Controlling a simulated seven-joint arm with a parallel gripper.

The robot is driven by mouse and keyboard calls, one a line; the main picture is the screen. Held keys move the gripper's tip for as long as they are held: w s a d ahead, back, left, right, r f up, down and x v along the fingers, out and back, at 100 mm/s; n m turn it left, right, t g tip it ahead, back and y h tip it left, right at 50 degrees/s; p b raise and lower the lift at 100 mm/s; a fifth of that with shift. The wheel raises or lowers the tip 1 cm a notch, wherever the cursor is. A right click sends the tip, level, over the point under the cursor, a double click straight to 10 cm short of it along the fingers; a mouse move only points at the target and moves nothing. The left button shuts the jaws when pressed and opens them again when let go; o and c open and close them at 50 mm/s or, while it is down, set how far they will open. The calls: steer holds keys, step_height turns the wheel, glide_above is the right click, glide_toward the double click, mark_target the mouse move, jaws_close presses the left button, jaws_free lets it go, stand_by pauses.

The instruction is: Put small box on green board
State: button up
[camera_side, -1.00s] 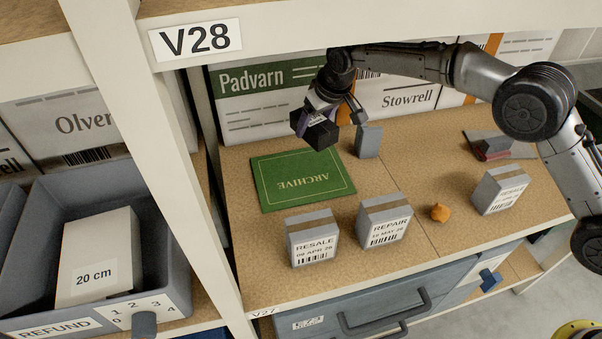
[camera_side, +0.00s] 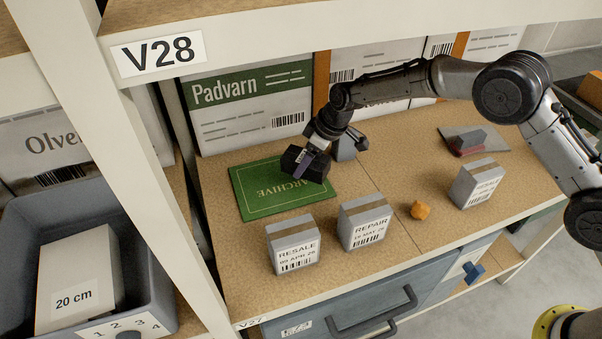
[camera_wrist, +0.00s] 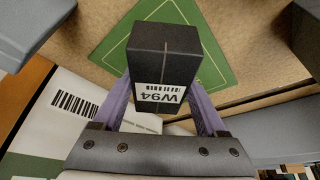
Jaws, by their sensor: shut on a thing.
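The small box (camera_wrist: 164,58) is dark grey to black with a white W94 label in the wrist view. My gripper (camera_wrist: 160,100) is shut on it, with a purple finger on each side. In the side view my gripper (camera_side: 318,160) holds the small box (camera_side: 296,162) at the back right part of the green board (camera_side: 262,190). The board is marked ARCHIVE and lies flat on the shelf. The box covers part of the board in both views. I cannot tell whether the box touches the board.
Grey boxes marked RESALE (camera_side: 292,245) and REPAIR (camera_side: 366,222) stand in front of the board. An orange lump (camera_side: 420,210) and another grey box (camera_side: 478,183) are to the right. A grey block (camera_side: 344,148) stands behind my gripper. The board's front left is clear.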

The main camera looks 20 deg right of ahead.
mark_target(315, 160)
steer(key=shift+f, duration=2.1)
steer(key=o, duration=1.4)
steer(key=shift+f, duration=0.15)
steer(key=v, duration=0.7)
steer(key=shift+s+r, duration=0.1)
steer(key=shift+r, duration=0.25)
